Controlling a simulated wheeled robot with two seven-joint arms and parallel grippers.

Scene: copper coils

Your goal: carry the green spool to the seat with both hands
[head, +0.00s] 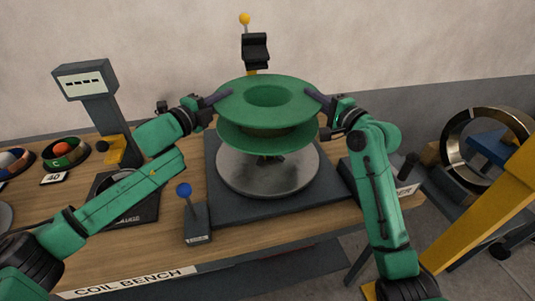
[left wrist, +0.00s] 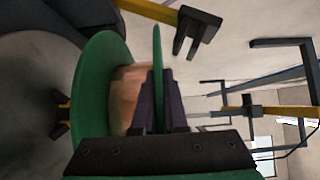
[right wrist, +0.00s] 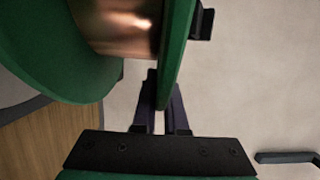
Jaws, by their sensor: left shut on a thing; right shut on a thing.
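The green spool (head: 245,110) is upright over the round grey metal plate (head: 238,182), with its lower flange apparently above the plate. A dark fitting (head: 270,160) shows under the spool, partly hidden. I take the plate to be the seat. My left gripper (head: 222,98) is shut on the left edge of the upper flange. My right gripper (head: 317,97) is shut on the right edge. The left wrist view shows the fingers (left wrist: 158,95) on both sides of the green rim, with copper winding behind. The right wrist view shows the same grip (right wrist: 161,100).
A lever with a blue knob (head: 184,190) stands in front of the plate. A yellow frame (head: 490,220) and metal ring (head: 455,150) stand right.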

